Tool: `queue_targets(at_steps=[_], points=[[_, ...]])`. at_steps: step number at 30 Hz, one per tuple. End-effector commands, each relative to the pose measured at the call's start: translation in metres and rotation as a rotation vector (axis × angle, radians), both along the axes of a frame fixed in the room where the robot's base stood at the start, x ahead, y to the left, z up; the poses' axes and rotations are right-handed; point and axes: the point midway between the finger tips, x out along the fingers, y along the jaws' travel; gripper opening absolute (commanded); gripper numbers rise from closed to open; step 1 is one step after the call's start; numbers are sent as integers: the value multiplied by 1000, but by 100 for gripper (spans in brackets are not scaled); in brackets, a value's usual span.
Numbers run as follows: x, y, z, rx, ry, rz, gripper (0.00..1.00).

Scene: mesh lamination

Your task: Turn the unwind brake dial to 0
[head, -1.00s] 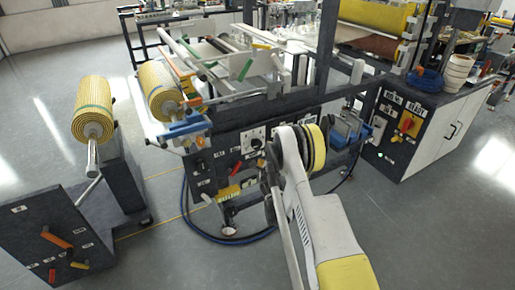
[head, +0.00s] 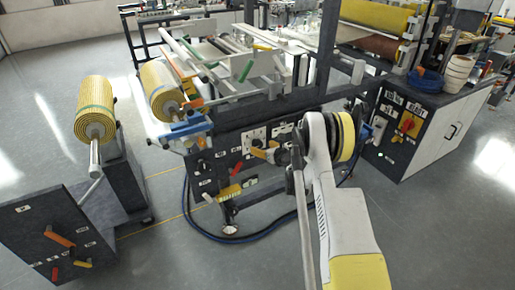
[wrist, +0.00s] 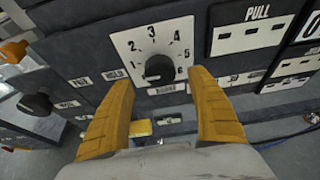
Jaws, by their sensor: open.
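A black dial knob (wrist: 158,70) sits on a white square plate (wrist: 182,32) with numbers around it, 2 to 6 readable, in the wrist view. The knob's pointer direction is too dark to tell, and its lower side is partly unclear. In the head view my gripper (head: 266,154) is at the front panel (head: 232,146), just below a white dial plate (head: 255,134).
Another black knob (wrist: 36,104) sticks out at the left. A plate marked PULL (wrist: 252,34) is at the right. In the head view a red lever (head: 237,168) and yellow handle (head: 230,192) are lower on the panel. A blue hose (head: 190,220) lies on the floor.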

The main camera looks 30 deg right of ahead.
Motion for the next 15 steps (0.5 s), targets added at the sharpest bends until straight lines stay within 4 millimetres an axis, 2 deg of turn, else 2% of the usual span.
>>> queue_targets(at_steps=[1, 6, 10, 15], points=[[10, 1, -8, 1, 0, 2, 67], [35, 1, -17, -1, 0, -1, 67], [46, 2, -20, 0, 0, 0, 67], [50, 2, -21, 1, 0, -1, 67]])
